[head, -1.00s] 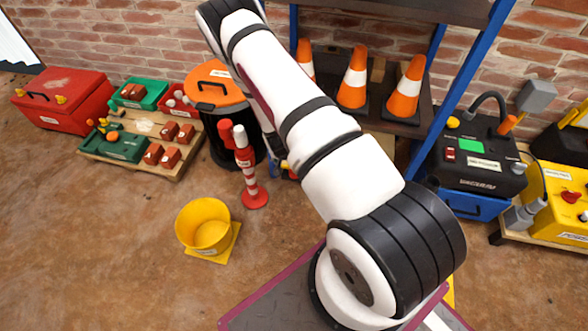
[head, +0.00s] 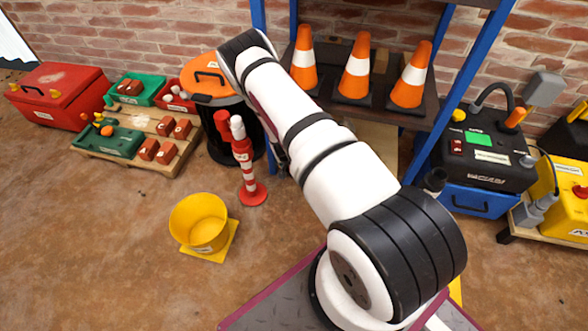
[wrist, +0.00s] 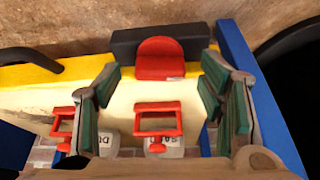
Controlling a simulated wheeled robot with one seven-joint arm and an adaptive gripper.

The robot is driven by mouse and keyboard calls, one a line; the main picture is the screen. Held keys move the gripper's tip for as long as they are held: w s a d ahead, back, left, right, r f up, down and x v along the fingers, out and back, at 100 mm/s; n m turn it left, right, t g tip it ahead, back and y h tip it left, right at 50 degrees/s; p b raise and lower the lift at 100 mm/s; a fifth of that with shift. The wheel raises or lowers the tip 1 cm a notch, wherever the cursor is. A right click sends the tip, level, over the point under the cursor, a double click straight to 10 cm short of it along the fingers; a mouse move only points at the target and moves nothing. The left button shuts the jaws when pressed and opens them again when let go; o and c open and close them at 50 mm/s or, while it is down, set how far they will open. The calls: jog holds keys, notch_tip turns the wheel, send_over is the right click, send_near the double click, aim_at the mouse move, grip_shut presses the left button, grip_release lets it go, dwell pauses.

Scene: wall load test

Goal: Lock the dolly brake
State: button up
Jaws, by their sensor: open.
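In the wrist view, my gripper (wrist: 161,68) is open, with its two green-padded fingers apart. Between and beyond the fingertips is a red rounded tab (wrist: 160,57) on a dark block (wrist: 195,42), beside a yellow edge (wrist: 85,68); this looks like the dolly brake, but I cannot read its label. The tab stands upright in the picture, and the fingers appear apart from it.
In the wrist view, red-handled items (wrist: 158,120) with labels sit below the tab, and a blue post (wrist: 250,75) stands close right. In the head view, a red-white post (head: 247,170), yellow bucket (head: 199,223) and shelf cones (head: 356,72) surround my arm.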

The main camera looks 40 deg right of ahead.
jog(key=shift+w+d+f, duration=0.1)
jog(key=shift+d+f, duration=0.05)
jog(key=shift+f, duration=0.3)
jog(key=c, duration=1.2)
jog(key=shift+o, duration=0.2)
jog(key=shift+d+n, duration=0.1)
jog(key=shift+n, duration=0.4)
jog(key=shift+n+y, duration=0.3)
jog(key=o, duration=1.2)
jog(key=shift+c, duration=0.2)
